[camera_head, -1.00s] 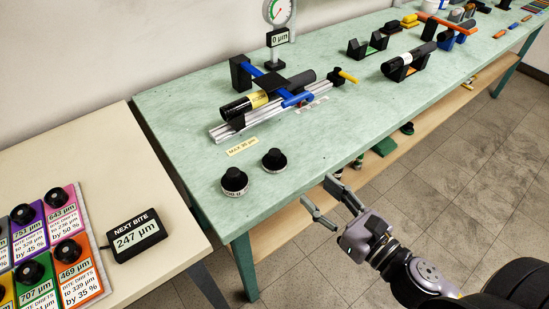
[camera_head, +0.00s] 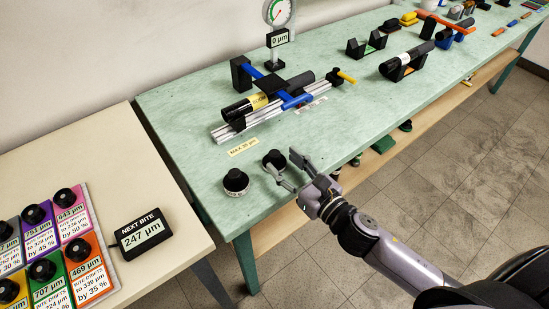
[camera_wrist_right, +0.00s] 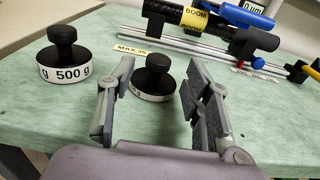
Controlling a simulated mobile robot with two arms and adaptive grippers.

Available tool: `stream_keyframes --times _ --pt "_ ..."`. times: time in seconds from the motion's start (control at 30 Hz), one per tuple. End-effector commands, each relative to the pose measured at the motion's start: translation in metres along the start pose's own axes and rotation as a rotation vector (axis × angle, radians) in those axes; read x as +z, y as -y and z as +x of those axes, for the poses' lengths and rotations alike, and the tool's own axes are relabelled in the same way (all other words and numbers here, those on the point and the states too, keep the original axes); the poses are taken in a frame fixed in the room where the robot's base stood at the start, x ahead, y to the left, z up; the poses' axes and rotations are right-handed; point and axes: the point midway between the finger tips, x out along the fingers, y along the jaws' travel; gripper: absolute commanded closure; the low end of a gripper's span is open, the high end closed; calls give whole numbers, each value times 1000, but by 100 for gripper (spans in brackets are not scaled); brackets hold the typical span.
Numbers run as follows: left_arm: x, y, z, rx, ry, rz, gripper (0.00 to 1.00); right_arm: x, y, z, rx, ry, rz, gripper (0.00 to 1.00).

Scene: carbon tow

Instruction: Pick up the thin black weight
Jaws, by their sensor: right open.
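Two black knobbed weights with white label bands stand upright near the front-left corner of the green table. The left one (camera_head: 235,181) reads 500 g in the wrist view (camera_wrist_right: 65,62). The right one (camera_head: 272,157) also shows in the wrist view (camera_wrist_right: 153,80), its label mostly hidden. I see no clear contact. My left gripper is not in view.
Behind the weights is a rail fixture (camera_head: 265,117) with a black tube and blue clamp, plus a MAX 35 µm label (camera_head: 243,147). A dial gauge (camera_head: 279,14) stands behind. The cream table (camera_head: 75,165) at left holds coloured cards and a NEXT BITE display (camera_head: 143,234).

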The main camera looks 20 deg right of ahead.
Motion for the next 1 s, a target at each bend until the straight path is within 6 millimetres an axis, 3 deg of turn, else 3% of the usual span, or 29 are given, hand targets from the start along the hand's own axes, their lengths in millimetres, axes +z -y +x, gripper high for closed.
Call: stream_keyframes --times 0.3,0.6,1.0 --pt "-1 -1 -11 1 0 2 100 3 -2 41 0 2 -1 54" --pt "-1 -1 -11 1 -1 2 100 2 -2 44 1 1 -1 55" --pt "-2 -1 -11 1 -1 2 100 2 -2 44 0 1 0 82"
